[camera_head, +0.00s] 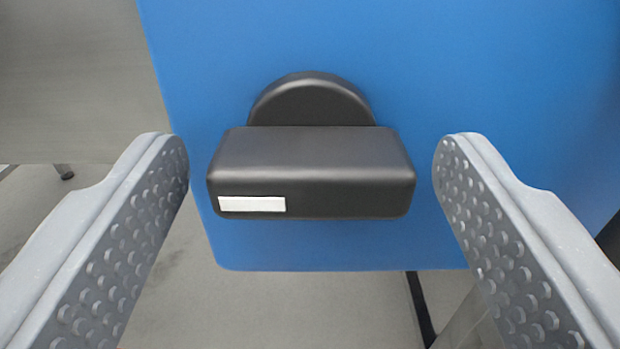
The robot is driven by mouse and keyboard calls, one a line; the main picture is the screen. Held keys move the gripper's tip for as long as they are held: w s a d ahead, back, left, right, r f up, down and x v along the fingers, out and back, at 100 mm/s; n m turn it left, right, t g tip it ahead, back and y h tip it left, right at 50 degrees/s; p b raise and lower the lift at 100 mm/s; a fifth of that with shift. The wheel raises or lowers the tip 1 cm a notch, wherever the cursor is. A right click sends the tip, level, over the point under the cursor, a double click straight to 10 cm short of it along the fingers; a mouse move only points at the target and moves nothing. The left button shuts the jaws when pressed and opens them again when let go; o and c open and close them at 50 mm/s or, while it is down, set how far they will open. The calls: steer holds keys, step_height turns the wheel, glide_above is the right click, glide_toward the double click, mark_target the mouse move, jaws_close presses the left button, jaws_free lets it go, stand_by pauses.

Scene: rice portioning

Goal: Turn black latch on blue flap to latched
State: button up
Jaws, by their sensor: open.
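The blue flap (500,80) fills the upper middle and right of the view. The black latch (310,165) is mounted on it near its lower left part. The latch has a round base (312,95) and a bar-shaped handle that lies horizontally across the picture. A white mark (252,204) sits at the left end of the handle's front face. My gripper (311,160) is open, with one studded grey finger on each side of the handle. Gaps show between both fingertips and the handle ends, the left one narrower. Nothing is held.
A grey panel (75,85) stands at the upper left behind the flap. Grey floor (280,310) shows below the flap's lower edge. A dark thin leg and a grey post (462,322) stand at the lower right.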

steer(key=c, duration=1)
steer(key=shift+m, duration=0.3)
steer(key=m+p, duration=0.1)
steer(key=m, duration=0.3)
steer(key=m+p, duration=0.1)
steer(key=m, duration=0.4)
steer(key=shift+d+r+p, duration=0.1)
steer(key=shift+d+p, duration=0.05)
steer(key=shift+p, duration=0.25)
steer(key=m+p, duration=0.1)
steer(key=m, duration=0.3)
steer(key=shift+p, duration=0.35)
steer(key=shift+m+p, duration=1)
steer(key=shift+m, duration=1.2)
steer(key=shift+f, duration=0.2)
steer(key=shift+d, duration=0.1)
